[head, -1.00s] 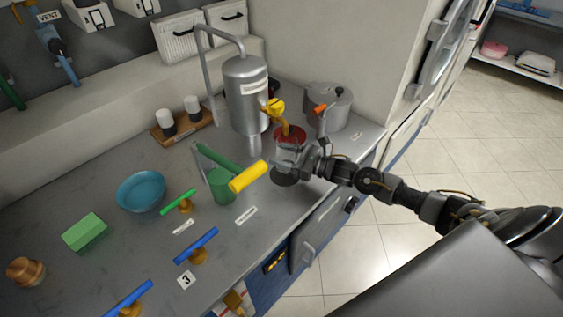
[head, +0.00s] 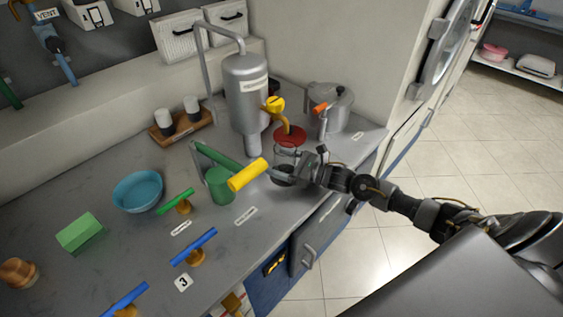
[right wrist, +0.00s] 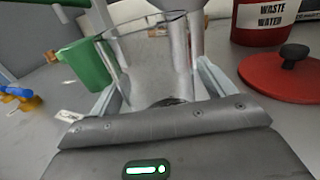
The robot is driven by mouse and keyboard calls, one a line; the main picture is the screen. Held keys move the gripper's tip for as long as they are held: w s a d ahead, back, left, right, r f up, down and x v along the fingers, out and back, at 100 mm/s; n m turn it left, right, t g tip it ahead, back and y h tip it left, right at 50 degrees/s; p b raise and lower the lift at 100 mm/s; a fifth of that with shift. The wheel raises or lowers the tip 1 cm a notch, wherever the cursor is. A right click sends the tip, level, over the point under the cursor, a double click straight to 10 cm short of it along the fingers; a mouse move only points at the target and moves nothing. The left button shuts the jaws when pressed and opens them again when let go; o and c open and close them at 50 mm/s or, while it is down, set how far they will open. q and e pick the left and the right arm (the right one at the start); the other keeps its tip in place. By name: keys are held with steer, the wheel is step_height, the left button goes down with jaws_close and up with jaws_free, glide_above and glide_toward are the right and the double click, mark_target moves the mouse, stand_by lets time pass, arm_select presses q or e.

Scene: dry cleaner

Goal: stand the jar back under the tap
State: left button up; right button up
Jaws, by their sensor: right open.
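A clear glass jar (head: 287,157) stands on the counter in front of the steel tank (head: 247,88). It also shows in the right wrist view (right wrist: 150,62), upright, with its rim towards the top. My right gripper (head: 290,172) is open, its fingers on either side of the jar; whether they touch it is unclear. I cannot tell whether the jar is directly below the spout. My left gripper is not in view.
A lidded steel pot (head: 330,108) stands behind, right. The right wrist view shows a red waste-water container (right wrist: 262,25) and a red lid (right wrist: 285,78). The front counter edge is close.

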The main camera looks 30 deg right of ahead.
steer(key=shift+r, duration=0.2)
steer(key=b+v, duration=0.1)
steer(key=v, duration=0.9)
steer(key=shift+s+d+f+b, duration=0.2)
steer(key=shift+f+b, duration=0.05)
steer(key=shift+b, duration=0.15)
steer(key=shift+s+d+r, duration=0.15)
steer(key=shift+s+d, duration=0.3)
steer(key=shift+s, duration=0.1)
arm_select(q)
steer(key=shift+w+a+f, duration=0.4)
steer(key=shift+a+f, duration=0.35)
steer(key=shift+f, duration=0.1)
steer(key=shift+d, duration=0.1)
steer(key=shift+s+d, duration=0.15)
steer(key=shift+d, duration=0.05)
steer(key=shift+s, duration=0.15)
